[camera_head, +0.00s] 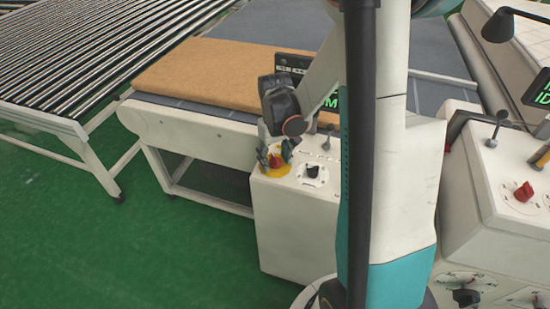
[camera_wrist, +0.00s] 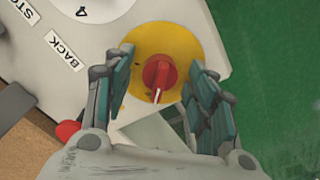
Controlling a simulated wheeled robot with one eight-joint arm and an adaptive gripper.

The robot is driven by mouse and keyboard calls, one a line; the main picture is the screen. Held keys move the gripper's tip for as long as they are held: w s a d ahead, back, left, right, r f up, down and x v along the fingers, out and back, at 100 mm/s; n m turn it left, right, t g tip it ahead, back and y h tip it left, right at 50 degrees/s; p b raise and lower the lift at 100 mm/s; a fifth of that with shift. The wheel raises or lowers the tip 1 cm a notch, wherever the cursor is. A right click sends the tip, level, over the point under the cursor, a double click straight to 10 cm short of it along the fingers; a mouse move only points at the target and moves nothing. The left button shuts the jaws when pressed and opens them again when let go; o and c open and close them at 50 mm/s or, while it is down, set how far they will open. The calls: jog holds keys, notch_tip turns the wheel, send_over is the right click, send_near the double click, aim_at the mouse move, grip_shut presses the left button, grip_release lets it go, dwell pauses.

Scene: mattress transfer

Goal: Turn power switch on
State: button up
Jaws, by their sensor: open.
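The power switch is a red rotary knob (camera_head: 276,161) on a yellow round plate (camera_head: 279,170), on top of a white control box (camera_head: 296,225). In the wrist view the red knob (camera_wrist: 159,72) sits on the yellow plate (camera_wrist: 187,45), with a white pointer line directed toward the bottom of the picture. My gripper (camera_head: 275,157) is open over the knob. In the wrist view my gripper (camera_wrist: 158,75) has its teal fingers on either side of the knob, with gaps between. Whether the fingertips touch the plate cannot be told.
A black knob (camera_head: 313,172) stands beside the switch on the same box. An orange-brown mattress (camera_head: 208,71) lies on the conveyor behind. A second control box (camera_head: 512,182) with a red knob (camera_head: 523,191) stands at right. Green floor (camera_head: 120,250) is free at left.

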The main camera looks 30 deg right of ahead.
jog(key=c, duration=1.1)
jog(key=m+b, duration=0.1)
jog(key=m, duration=0.8)
jog(key=shift+b, duration=0.3)
jog(key=m, duration=0.4)
jog(key=shift+m, duration=0.3)
jog(key=shift+m+b, duration=0.45)
jog(key=shift+m, duration=1.75)
